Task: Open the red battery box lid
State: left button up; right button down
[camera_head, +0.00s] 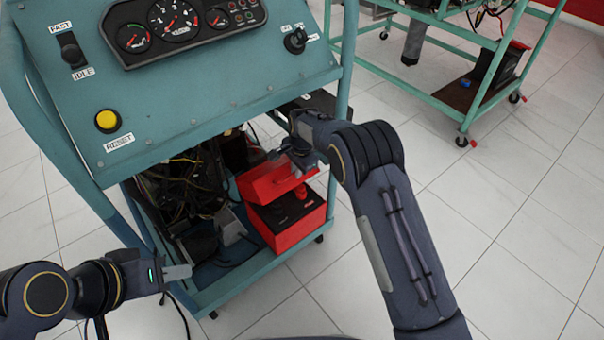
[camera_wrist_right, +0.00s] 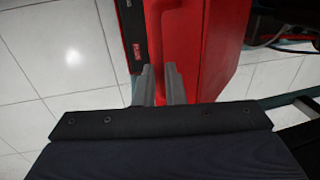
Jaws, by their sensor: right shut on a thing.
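The red battery box (camera_head: 288,235) sits on the low shelf of the teal engine trainer, with a black top inside its rim. Its red lid (camera_head: 268,183) is raised at a tilt above the box, so the lid is partly open. My right gripper (camera_head: 300,168) is at the lid's right side. In the right wrist view its two grey fingers (camera_wrist_right: 160,85) are shut on a narrow red part of the lid (camera_wrist_right: 212,45). My left gripper (camera_head: 178,272) is low at the left, away from the box; its finger gap cannot be made out.
The trainer's teal panel (camera_head: 200,100) with gauges overhangs the box. Dark wiring (camera_head: 185,190) is left of the box. A teal frame post (camera_head: 347,50) rises near my right arm. Another trainer (camera_head: 450,60) stands behind at right. The tiled floor (camera_head: 500,200) is clear.

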jog(key=shift+a+f, duration=0.2)
jog(key=shift+a, duration=0.15)
jog(key=c, duration=1.9)
grip_release()
jog(key=shift+c, duration=0.2)
jog(key=shift+o, duration=1.2)
jog(key=shift+w+f, duration=0.1)
jog(key=shift+f, duration=0.1)
jog(key=shift+o, duration=1)
jog(key=shift+r, duration=0.15)
jog(key=shift+d, duration=0.1)
